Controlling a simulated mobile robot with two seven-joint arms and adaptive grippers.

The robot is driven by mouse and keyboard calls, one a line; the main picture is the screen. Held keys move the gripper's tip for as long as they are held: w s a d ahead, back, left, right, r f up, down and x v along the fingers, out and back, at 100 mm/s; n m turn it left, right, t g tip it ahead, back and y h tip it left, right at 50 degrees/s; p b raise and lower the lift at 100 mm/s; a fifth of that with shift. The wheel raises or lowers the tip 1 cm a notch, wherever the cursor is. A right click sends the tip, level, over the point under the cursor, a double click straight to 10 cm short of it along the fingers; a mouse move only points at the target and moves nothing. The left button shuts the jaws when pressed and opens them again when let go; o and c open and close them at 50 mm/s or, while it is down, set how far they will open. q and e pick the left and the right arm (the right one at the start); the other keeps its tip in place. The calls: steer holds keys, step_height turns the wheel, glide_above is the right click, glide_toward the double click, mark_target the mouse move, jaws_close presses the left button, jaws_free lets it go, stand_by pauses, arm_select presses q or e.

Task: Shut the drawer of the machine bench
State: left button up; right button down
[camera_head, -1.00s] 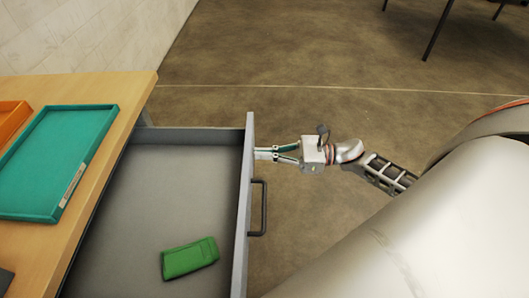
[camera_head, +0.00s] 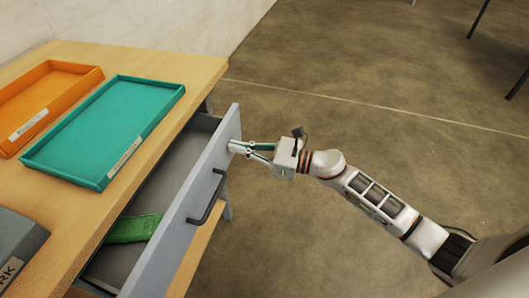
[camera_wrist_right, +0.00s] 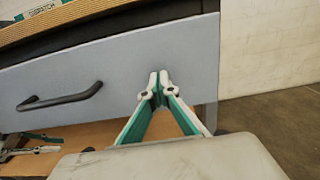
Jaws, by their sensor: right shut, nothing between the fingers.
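The grey drawer (camera_head: 165,240) of the wooden-topped bench (camera_head: 205,75) is partly open. Its front panel has a dark bar handle (camera_head: 207,198); the handle also shows in the right wrist view (camera_wrist_right: 60,97). My right gripper (camera_head: 235,147) is shut and empty. Its fingertips are at the outer face of the drawer front, near the far end and beyond the handle; they appear to touch it. In the right wrist view the closed fingertips (camera_wrist_right: 158,82) meet in front of the grey panel. Fingers that look like my left gripper (camera_wrist_right: 30,145) show partly at the left edge there; their opening is unclear.
A green item (camera_head: 133,229) lies in the drawer, partly hidden by the front. A teal tray (camera_head: 105,130) and an orange tray (camera_head: 45,90) rest on the bench top, with a dark grey object (camera_head: 15,245) nearer. The floor right of the drawer is clear.

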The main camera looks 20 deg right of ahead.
steer(key=b+x, duration=0.1)
steer(key=x, duration=0.5)
steer(key=shift+w+a+f, duration=0.1)
steer(key=shift+w+a, duration=0.05)
steer(key=shift+x, duration=0.85)
arm_select(q)
steer(key=shift+w+d, duration=0.15)
steer(key=shift+d, duration=0.05)
steer(key=shift+r, duration=0.1)
